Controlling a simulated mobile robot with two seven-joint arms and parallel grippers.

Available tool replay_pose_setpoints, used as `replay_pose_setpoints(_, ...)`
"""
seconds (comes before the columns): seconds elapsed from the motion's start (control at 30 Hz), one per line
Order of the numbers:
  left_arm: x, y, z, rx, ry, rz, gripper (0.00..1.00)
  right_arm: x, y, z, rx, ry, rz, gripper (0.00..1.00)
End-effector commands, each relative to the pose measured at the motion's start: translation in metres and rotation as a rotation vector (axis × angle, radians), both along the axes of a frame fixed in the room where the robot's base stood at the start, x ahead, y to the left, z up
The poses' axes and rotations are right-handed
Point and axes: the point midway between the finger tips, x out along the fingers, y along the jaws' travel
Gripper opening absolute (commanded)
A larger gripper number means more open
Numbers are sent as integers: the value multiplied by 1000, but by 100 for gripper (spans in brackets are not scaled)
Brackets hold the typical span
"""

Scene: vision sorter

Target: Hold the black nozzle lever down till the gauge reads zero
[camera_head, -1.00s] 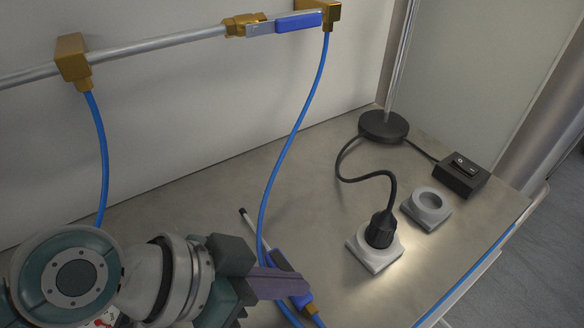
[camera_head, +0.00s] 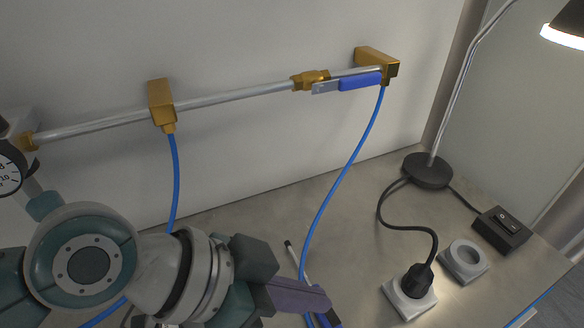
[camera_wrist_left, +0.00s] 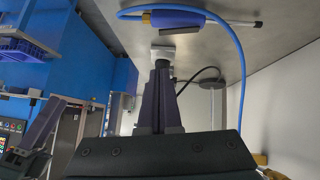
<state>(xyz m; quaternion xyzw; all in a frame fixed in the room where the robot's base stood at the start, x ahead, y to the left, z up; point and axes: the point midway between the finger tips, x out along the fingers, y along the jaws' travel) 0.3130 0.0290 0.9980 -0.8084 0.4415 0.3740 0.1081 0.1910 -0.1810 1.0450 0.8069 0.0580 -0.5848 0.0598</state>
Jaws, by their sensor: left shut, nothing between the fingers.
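The blue nozzle lies on the table; its thin pale tube (camera_head: 296,262) with a dark tip shows behind my left fingers, which hide much of its body. In the left wrist view the nozzle (camera_wrist_left: 178,18) lies near the top with its brass end to the left. I cannot clearly make out its black lever. My left gripper (camera_head: 325,298) is shut and empty, its fingers crossing in front of the nozzle; I cannot tell whether they touch it. In the wrist view its fingertips (camera_wrist_left: 162,66) point toward the table, apart from the nozzle. The gauge (camera_head: 8,172) is cut off at the left edge; its reading is unclear.
A metal pipe (camera_head: 235,95) with a blue-handled valve (camera_head: 358,82) runs along the wall. Blue hoses (camera_head: 345,180) hang from it. At the right are a plugged socket (camera_head: 410,300), an empty socket (camera_head: 465,260), a switch box (camera_head: 502,230) and a lamp base (camera_head: 428,170).

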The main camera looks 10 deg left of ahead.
Motion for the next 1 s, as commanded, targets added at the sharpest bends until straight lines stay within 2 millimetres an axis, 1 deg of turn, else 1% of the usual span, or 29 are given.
replay_pose_setpoints(0.03, -4, 9, 8, 3, -2, -1, 0, 0, 0, 2, 1, 1, -1, 52)
replay_pose_setpoints(0.2, -15, 29, 31, 2, -1, -2, 0, 0, 0, 4, 0, 2, -2, 52)
replay_pose_setpoints(0.4, -22, 42, 45, 0, 0, 0, 0, 0, 0, 4, 0, 3, -1, 52)
replay_pose_setpoints(1.0, -25, 42, 47, 1, 4, 2, 0, -1, -3, 4, -11, 3, 5, 52)
